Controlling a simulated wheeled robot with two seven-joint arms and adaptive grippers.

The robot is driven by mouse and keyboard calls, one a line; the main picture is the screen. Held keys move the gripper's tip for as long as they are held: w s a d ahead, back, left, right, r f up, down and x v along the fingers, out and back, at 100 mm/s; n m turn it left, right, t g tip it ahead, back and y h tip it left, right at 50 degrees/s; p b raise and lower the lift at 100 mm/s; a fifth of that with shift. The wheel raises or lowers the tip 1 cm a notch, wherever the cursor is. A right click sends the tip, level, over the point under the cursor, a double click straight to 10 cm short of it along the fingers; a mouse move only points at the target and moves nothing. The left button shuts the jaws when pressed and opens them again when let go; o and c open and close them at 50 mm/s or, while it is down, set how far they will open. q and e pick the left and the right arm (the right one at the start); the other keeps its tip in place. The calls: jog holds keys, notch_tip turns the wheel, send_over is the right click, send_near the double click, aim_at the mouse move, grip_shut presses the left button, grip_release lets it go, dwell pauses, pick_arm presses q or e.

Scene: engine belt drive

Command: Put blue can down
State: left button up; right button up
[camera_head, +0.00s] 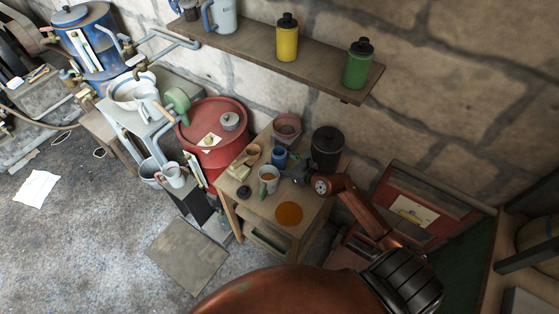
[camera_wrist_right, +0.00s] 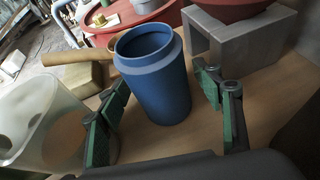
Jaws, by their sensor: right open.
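The blue can (camera_head: 279,157) stands upright on the small wooden table (camera_head: 254,207) in the head view. In the right wrist view the blue can (camera_wrist_right: 155,80) is open at the top and stands on the wood between the two green-padded fingers. My right gripper (camera_head: 293,171) is beside the can in the head view. In the right wrist view the right gripper (camera_wrist_right: 166,112) is open, with a gap between each finger and the can. My left gripper does not show.
A pale mug (camera_head: 268,179) stands close to the can, and it shows at the left in the right wrist view (camera_wrist_right: 38,122). A black canister (camera_head: 327,147), a reddish bowl (camera_head: 287,126) and an orange disc (camera_head: 289,214) are also on the table. A red drum (camera_head: 214,131) stands behind at left.

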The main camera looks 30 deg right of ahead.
jog(key=shift+r, duration=0.25)
jog(key=p+v, duration=0.2)
jog(key=v, duration=1)
jog(key=shift+a+f, duration=0.1)
jog(key=shift+f, duration=0.05)
